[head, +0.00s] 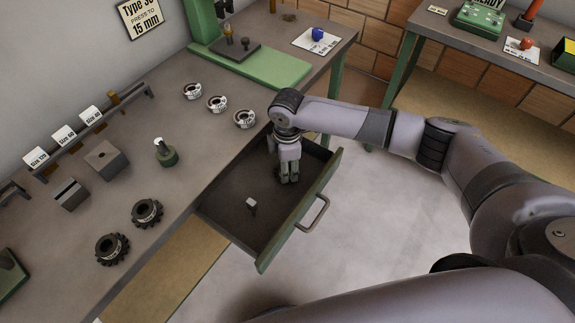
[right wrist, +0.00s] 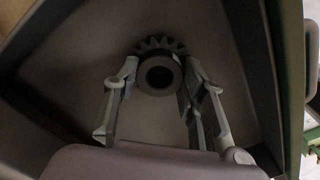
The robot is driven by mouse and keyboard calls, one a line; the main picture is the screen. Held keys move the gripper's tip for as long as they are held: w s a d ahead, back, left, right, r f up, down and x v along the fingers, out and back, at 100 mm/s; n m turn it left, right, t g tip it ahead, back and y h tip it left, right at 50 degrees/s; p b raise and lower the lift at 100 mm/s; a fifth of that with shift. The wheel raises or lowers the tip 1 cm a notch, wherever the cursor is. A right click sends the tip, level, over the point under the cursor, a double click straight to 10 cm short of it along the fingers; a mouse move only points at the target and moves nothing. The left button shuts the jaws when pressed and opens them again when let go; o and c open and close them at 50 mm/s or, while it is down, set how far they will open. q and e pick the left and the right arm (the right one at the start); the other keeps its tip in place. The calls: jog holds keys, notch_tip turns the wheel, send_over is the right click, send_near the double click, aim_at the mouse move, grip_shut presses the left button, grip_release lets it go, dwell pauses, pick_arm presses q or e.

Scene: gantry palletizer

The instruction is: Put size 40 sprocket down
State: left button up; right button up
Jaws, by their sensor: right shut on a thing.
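The size 40 sprocket (right wrist: 158,74) is a dark toothed ring with a round bore, seen in the right wrist view between the fingers of my right gripper (right wrist: 160,85). In the head view my right gripper (head: 289,176) points down inside the open drawer (head: 307,204), near its far end. My left gripper is not in view.
Two dark sprockets (head: 112,249) (head: 147,212) lie on the workbench (head: 200,140). Several pale ring parts (head: 217,104) lie near the drawer. A small white-tagged item (head: 251,203) is in the drawer. A green press (head: 250,62) stands at the back. The drawer's near part is mostly clear.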

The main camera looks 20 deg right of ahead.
jog(key=shift+f, duration=0.2)
jog(key=shift+f, duration=0.15)
jog(key=o, duration=1.3)
notch_tip(320, 180, up, 12)
jog(key=b, duration=0.1)
jog(key=shift+r, duration=0.2)
